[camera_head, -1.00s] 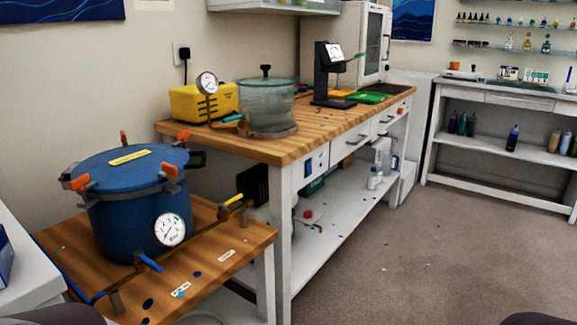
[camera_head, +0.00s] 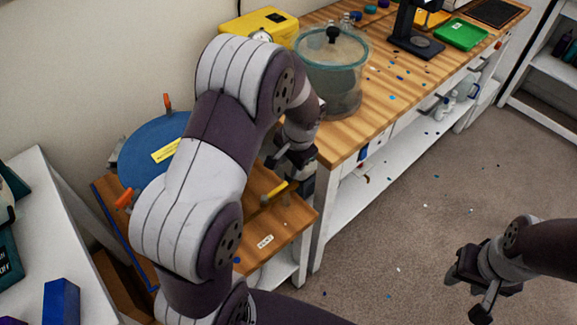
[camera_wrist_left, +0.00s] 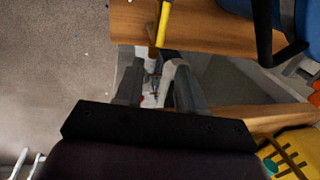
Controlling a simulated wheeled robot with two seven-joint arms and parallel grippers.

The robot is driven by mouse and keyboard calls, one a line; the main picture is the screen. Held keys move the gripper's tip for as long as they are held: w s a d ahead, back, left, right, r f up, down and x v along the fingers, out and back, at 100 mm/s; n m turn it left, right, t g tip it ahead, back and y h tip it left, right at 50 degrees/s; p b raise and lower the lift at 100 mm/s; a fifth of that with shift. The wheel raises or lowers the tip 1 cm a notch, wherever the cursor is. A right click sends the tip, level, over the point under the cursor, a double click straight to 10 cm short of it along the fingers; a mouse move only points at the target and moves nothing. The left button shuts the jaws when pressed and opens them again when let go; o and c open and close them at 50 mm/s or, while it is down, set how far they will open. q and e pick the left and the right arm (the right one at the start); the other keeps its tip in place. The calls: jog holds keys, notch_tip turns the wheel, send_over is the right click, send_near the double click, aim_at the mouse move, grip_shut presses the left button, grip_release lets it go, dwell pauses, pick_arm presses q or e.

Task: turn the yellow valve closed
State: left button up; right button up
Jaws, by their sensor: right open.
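The yellow valve handle (camera_head: 274,193) shows in the head view above the low wooden stand, beside the blue pot (camera_head: 150,150). In the left wrist view the yellow handle (camera_wrist_left: 164,24) is just past the fingertips, apart from them as far as I can tell. My left gripper (camera_head: 287,164) hangs just above and behind the handle in the head view. Its fingers (camera_wrist_left: 157,68) stand apart in the wrist view, with nothing clearly held. My right gripper (camera_head: 472,290) is open over the floor at the lower right. My left arm hides much of the pot and its gauge.
A clear chamber (camera_head: 334,75) and a yellow pump (camera_head: 262,22) stand on the wooden bench (camera_head: 375,110) close to my left arm. A white table (camera_head: 62,225) holds a blue box (camera_head: 61,302) at the left. The carpet (camera_head: 400,225) is mostly clear.

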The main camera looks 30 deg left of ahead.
aim_at(285, 183)
pick_arm(q)
jog(key=f, duration=0.3)
jog(key=a+f, duration=0.1)
jog(key=f, duration=0.4)
jog(key=shift+w+a+f+b, duration=0.25)
jog(key=shift+a+f+b, duration=0.05)
jog(key=shift+f, duration=0.05)
grip_shut()
